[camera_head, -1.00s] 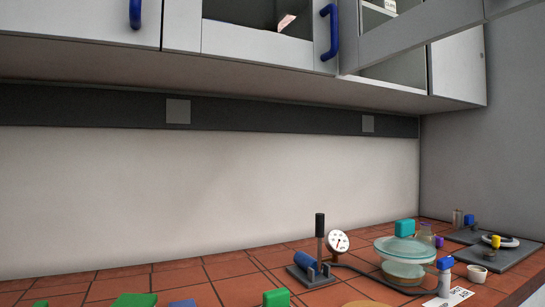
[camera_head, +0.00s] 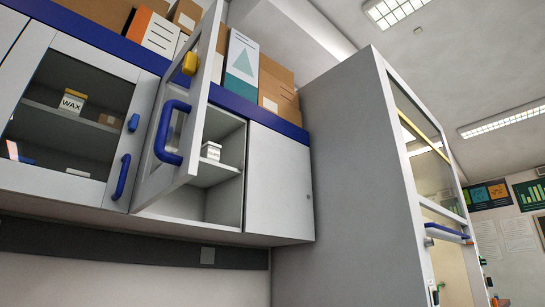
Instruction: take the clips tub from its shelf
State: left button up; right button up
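A small white tub (camera_head: 211,151) with a dark marking stands on the upper shelf (camera_head: 218,172) of the open wall cabinet. Its label is too small to read, so I cannot tell whether it is the clips tub. The cabinet door (camera_head: 178,125), with a blue handle (camera_head: 170,132), stands open to the left of the tub. A second tub (camera_head: 72,101), marked WAX, sits behind the glass of the closed cabinet on the left. Neither of my grippers is in view.
Boxes and binders (camera_head: 241,58) stand on top of the cabinets. A tall grey cabinet or hood (camera_head: 345,170) with a glass front rises to the right. The swung-out door juts into the space before the shelf.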

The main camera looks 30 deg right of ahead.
aim_at(210, 151)
jog(key=k+l, duration=0.2)
jog(key=l, duration=0.2)
jog(key=k+l+z, duration=0.15)
jog(key=l, duration=0.2)
jog(key=k+l, duration=0.2)
jog(key=l, duration=0.2)
jog(key=i+l+u, duration=0.1)
jog(key=i+u, duration=0.2)
jog(key=i, duration=0.15)
jog(key=i+l+u, duration=0.2)
jog(key=i+u, duration=0.15)
jog(key=i, duration=0.05)
